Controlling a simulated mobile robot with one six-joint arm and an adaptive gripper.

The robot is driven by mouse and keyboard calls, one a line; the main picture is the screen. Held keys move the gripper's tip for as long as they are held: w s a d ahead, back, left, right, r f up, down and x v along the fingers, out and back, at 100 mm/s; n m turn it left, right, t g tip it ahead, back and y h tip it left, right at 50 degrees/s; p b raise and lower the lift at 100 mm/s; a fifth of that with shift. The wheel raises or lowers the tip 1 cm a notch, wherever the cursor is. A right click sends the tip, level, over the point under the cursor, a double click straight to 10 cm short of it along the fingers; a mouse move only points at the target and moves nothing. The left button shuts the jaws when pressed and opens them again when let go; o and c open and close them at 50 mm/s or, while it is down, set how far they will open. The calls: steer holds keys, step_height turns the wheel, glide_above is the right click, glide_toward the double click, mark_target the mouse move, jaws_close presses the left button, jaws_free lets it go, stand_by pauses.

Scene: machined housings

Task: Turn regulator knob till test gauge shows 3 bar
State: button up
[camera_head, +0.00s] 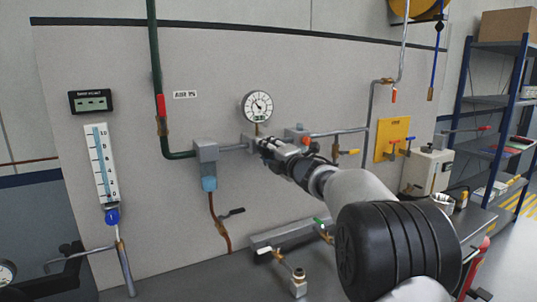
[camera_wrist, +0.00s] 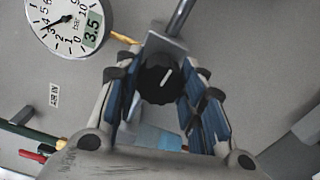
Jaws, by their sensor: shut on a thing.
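The regulator knob (camera_wrist: 160,84) is black with a white pointer mark and sits between the blue pads of my gripper (camera_wrist: 160,92) in the wrist view. My gripper (camera_head: 272,148) is shut on it at the wall panel and hides it in the head view. The test gauge (camera_head: 257,106) is a round white dial just above my gripper. It also shows at the top left of the wrist view (camera_wrist: 62,24), partly cut off, with a green readout of 3.5. Its needle points between the 3 and the 4.
A grey filter unit with a blue bowl (camera_head: 208,183) hangs left of my gripper. Pipes run along the panel. A lever valve (camera_head: 347,152) and a yellow plate (camera_head: 392,139) are to the right. Small valves (camera_head: 298,274) stand on the bench below.

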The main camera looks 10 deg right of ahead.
stand_by(0.4)
steer(key=o, duration=1)
steer(key=shift+o, duration=0.2)
steer(key=v, duration=1.2)
steer(key=shift+r, duration=0.1)
